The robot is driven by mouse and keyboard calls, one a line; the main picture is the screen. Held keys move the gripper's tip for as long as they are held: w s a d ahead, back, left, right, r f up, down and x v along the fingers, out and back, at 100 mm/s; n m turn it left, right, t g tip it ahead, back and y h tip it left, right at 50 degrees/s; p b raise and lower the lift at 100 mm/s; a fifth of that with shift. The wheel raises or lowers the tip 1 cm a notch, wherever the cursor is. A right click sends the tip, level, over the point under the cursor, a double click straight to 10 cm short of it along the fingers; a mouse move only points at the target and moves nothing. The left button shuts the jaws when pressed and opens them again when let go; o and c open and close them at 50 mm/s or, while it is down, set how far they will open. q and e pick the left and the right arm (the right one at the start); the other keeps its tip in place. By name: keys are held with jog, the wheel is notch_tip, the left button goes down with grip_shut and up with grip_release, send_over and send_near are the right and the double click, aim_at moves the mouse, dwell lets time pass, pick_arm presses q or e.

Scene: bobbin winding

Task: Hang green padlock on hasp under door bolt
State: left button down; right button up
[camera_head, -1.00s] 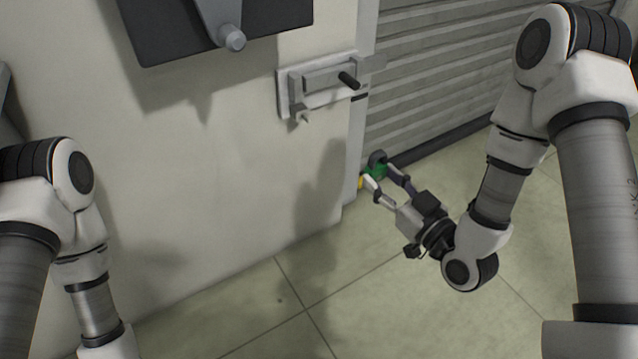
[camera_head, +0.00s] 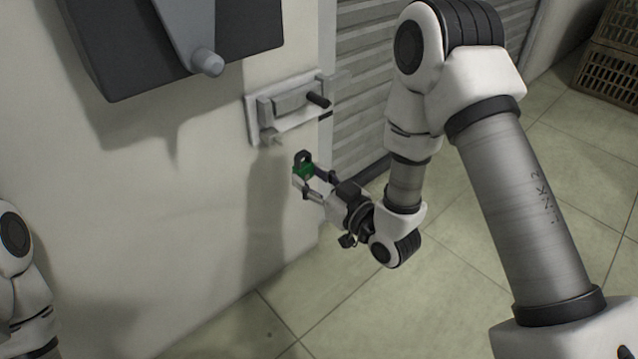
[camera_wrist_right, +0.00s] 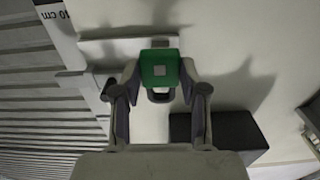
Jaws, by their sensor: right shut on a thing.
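The green padlock (camera_head: 305,171) is held upright in my right gripper (camera_head: 307,177), its dark shackle pointing up. In the right wrist view the green padlock body (camera_wrist_right: 160,68) sits between the two fingers of the gripper (camera_wrist_right: 160,78), which are shut on it. The door bolt (camera_head: 290,103) is on a pale plate on the white wall, with a dark handle at its right. The small hasp (camera_head: 273,138) sticks out below the plate. The padlock is below and right of the hasp, apart from it. My left gripper is outside the view.
A dark panel with a grey lever (camera_head: 207,62) is on the wall at upper left. A ribbed shutter (camera_head: 365,110) stands right of the wall's edge. Brown crates (camera_head: 610,65) are at far right. The tiled floor (camera_head: 500,270) is clear.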

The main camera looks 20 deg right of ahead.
jog(key=shift+p+x, duration=0.55)
jog(key=shift+x, duration=2.45)
jog(key=shift+w+r, duration=0.1)
jog(key=shift+w, duration=0.1)
jog(key=shift+x, duration=0.75)
jog(key=shift+a, duration=0.1)
jog(key=shift+f, duration=0.55)
jog(key=o, duration=1.4)
jog(key=shift+c, duration=0.2)
